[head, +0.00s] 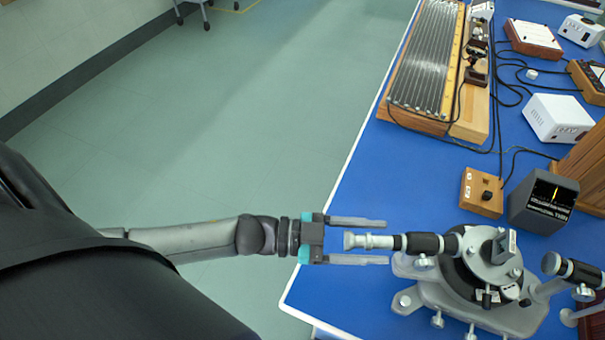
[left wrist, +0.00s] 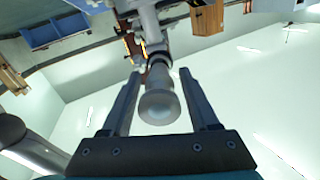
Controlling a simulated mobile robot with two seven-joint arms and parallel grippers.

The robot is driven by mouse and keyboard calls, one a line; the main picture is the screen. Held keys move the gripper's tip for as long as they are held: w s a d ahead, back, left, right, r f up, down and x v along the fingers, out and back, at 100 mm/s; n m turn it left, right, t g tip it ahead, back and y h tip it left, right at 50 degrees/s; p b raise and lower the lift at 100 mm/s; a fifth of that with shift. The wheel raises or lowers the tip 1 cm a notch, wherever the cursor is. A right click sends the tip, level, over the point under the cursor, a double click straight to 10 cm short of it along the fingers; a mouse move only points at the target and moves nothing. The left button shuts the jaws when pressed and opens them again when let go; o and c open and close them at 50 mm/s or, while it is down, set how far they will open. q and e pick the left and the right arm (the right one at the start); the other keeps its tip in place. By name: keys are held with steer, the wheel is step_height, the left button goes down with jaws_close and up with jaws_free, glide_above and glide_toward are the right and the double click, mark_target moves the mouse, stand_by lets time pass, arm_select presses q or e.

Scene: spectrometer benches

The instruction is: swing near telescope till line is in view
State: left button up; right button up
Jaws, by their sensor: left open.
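The near telescope (head: 400,242) is a black and silver tube on a grey spectrometer (head: 480,280) with a round table at its middle. Its eyepiece end points left, toward my arm. My left gripper (head: 386,242) is open, with one finger on each side of the eyepiece end, and gaps show between fingers and tube. In the left wrist view the round eyepiece (left wrist: 160,106) sits between the two open fingers (left wrist: 158,78). A small dark display (head: 545,203) behind the spectrometer shows a bright yellow vertical line and text too small to read. My right gripper is not in view.
Another black tube (head: 575,271) stands at the spectrometer's right. A wooden box with a knob (head: 481,193), a white box (head: 557,118) and a long ribbed board (head: 427,60) lie on the blue bench (head: 350,205). Cables run across it.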

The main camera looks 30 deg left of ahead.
arm_select(q)
steer(key=v, duration=1.2)
steer(key=shift+s+a, duration=0.2)
steer(key=shift+a, duration=0.15)
steer(key=shift+f, duration=0.1)
steer(key=w+a+f+n+t+y+b, duration=0.1)
steer(key=a+f+n+y, duration=0.4)
steer(key=f, duration=0.8)
steer(key=w+a+f+n+t+y+b, duration=0.1)
steer(key=a+f+n+y+b, duration=0.15)
steer(key=a+f+y, duration=0.8)
steer(key=s+d+f+n+g, duration=0.1)
steer(key=s+d+f+g, duration=0.1)
steer(key=s+f, duration=0.35)
steer(key=s+d+f+n+g, duration=0.1)
steer(key=s+d+f+n, duration=0.15)
steer(key=f, duration=0.55)
steer(key=s+d+f+g, duration=0.3)
steer(key=s+d+f, duration=0.1)
steer(key=s, duration=0.3)
steer(key=s+d+f+g, duration=0.3)
steer(key=s+d+f, duration=0.1)
steer(key=s, duration=0.4)
steer(key=shift+f+n+b, duration=0.2)
steer(key=shift+n+b, duration=0.2)
steer(key=shift+b, duration=0.05)
steer(key=shift+s+d, duration=0.1)
steer(key=shift+d, duration=0.1)
